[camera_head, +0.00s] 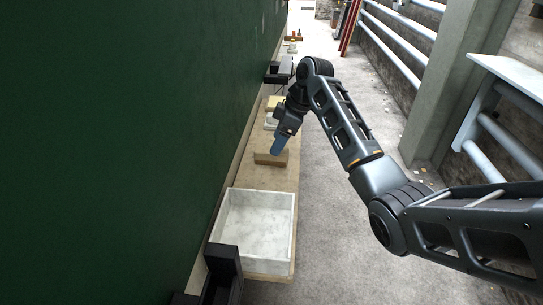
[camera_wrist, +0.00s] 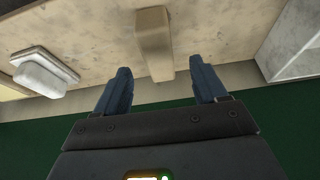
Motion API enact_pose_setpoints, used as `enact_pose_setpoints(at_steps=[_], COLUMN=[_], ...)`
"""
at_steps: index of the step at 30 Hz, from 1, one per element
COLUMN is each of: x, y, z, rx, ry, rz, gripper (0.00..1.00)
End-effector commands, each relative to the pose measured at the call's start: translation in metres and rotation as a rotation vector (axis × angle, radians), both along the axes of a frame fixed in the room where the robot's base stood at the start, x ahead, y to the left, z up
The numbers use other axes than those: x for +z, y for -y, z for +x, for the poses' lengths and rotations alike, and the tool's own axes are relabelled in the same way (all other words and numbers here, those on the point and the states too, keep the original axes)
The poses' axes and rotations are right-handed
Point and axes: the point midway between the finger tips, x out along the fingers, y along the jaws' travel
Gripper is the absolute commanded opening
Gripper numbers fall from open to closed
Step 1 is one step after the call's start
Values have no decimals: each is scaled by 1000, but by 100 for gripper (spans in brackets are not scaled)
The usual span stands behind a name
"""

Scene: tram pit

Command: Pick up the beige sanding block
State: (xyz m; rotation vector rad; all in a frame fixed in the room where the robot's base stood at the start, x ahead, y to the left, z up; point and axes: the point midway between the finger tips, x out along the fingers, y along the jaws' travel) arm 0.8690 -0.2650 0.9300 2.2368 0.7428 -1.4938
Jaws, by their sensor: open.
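The beige sanding block (camera_head: 270,159) lies on the narrow tan bench, beyond the white tray in the head view. In the wrist view the block (camera_wrist: 152,38) stretches up from between my fingers toward the top of the picture. My gripper (camera_head: 277,148) is just over the block in the head view, its blue fingers pointing down and hiding part of it. In the wrist view my gripper (camera_wrist: 160,70) is open, one finger either side of the block's near end. I cannot tell whether the fingers touch it.
A white tray (camera_head: 231,263) stands on the bench, nearer in the head view; its corner shows at right in the wrist view (camera_wrist: 292,48). A white object (camera_wrist: 45,72) lies on the other side. A yellowish block (camera_head: 273,102) lies farther along. A green wall (camera_head: 110,150) borders the bench.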

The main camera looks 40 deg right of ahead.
Motion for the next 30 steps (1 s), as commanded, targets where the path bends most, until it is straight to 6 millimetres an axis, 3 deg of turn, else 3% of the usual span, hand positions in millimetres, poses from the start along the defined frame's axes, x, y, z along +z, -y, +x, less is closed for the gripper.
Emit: enact_pose_setpoints(at_steps=[12, 30], x=[-46, -52], y=[-11, -11], z=[18, 19], rx=[-2, -2], ry=[-1, -1], rz=[0, -1], gripper=[71, 71])
